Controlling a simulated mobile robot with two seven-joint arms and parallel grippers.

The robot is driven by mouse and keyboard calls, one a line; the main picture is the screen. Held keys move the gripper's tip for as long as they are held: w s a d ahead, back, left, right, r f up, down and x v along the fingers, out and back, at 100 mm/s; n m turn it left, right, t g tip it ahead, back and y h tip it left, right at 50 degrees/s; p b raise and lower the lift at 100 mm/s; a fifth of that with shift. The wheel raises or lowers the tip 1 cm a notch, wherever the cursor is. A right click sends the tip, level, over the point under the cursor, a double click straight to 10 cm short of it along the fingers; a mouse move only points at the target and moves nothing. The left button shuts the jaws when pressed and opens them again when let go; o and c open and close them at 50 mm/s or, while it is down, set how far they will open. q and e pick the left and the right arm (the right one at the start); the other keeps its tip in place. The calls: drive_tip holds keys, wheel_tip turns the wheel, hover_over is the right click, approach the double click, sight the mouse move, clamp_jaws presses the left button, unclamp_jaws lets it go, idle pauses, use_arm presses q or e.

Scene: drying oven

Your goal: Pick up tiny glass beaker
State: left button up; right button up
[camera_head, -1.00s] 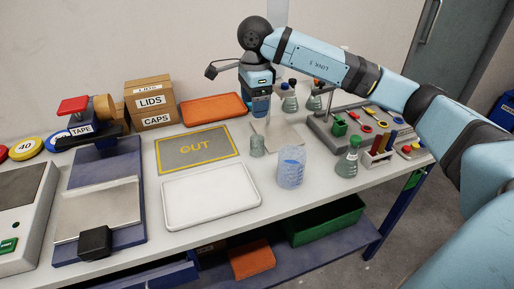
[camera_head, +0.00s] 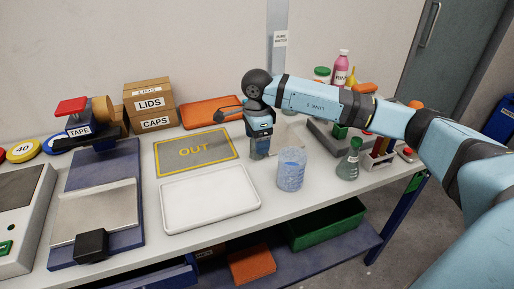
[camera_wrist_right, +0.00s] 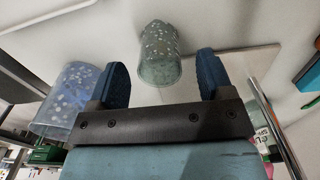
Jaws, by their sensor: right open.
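The tiny glass beaker (camera_wrist_right: 160,55) is greenish, clear and speckled. In the right wrist view it lies ahead of and between the two dark blue fingers of my right gripper (camera_wrist_right: 163,82). The fingers are apart, with a gap on each side of the beaker. In the head view my right gripper (camera_head: 260,148) is low over the table, right of the OUT mat, and covers the spot of the tiny beaker. My left gripper is not in view.
A larger bluish beaker (camera_head: 291,170) stands close to the right of my gripper; it also shows in the wrist view (camera_wrist_right: 70,97). A green flask (camera_head: 349,163) stands further right. A white tray (camera_head: 208,222) and the OUT mat (camera_head: 178,166) lie left.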

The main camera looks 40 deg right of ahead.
drive_tip(key=shift+f, duration=0.7)
drive_tip(key=shift+c, duration=0.5)
drive_tip(key=c, duration=1)
drive_tip(key=shift+r, duration=0.1)
